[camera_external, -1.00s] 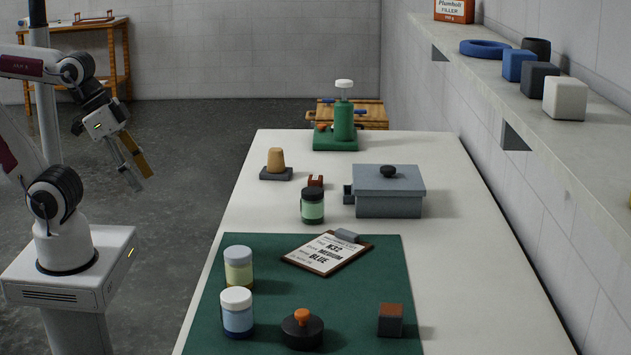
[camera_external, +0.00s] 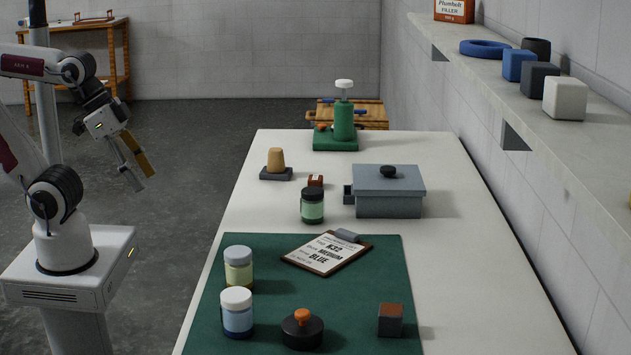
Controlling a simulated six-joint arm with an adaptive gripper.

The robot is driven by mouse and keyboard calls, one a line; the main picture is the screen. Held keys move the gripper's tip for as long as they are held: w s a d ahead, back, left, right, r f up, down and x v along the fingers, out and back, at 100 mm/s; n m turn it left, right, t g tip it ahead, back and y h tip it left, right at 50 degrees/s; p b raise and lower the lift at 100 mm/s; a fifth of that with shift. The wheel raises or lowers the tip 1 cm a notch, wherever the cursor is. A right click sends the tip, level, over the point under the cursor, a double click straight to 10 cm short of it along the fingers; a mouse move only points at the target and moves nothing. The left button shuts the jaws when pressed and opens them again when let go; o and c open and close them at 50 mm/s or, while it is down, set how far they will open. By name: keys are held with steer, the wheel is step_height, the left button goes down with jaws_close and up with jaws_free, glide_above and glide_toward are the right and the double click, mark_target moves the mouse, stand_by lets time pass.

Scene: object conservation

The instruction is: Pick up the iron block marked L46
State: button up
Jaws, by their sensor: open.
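A small dark grey block with a reddish-brown top (camera_external: 390,320) sits on the near right part of the green mat (camera_external: 350,280). It may be the iron block, but no L46 mark can be read on it. My gripper (camera_external: 140,170) is at the left, off the table and well away from the block. It hangs tilted downward, open and empty.
On the mat are two lidded jars (camera_external: 238,268), a black round piece with an orange knob (camera_external: 302,330) and a clipboard (camera_external: 326,253). Beyond stand a green jar (camera_external: 312,206), a grey lidded box (camera_external: 389,192) and a green press (camera_external: 343,125). The table's right side is clear.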

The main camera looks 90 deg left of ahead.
steer(key=w+d+m+t+h, duration=0.1)
steer(key=w+d, duration=0.3)
steer(key=w, duration=0.5)
steer(key=w+d+t+h, duration=0.15)
steer(key=w+d, duration=0.25)
steer(key=w, duration=0.6)
steer(key=w+d+m+t, duration=0.1)
steer(key=w+d, duration=0.3)
steer(key=w, duration=0.5)
steer(key=w+d+f+t, duration=0.1)
steer(key=w+d+f, duration=0.15)
steer(key=w, duration=0.25)
steer(key=w+d+f+t, duration=0.1)
steer(key=w+d+f, duration=0.1)
steer(key=w+d, duration=0.25)
steer(key=t, duration=0.2)
glide_toward(387, 307)
steer(key=shift+w+d+f+y, duration=0.1)
steer(key=shift+w+y, duration=0.15)
steer(key=shift+w, duration=0.85)
steer(key=shift+w+d+f, duration=0.3)
steer(key=shift+f, duration=0.3)
steer(key=shift+w, duration=0.1)
steer(key=shift+x, duration=1.15)
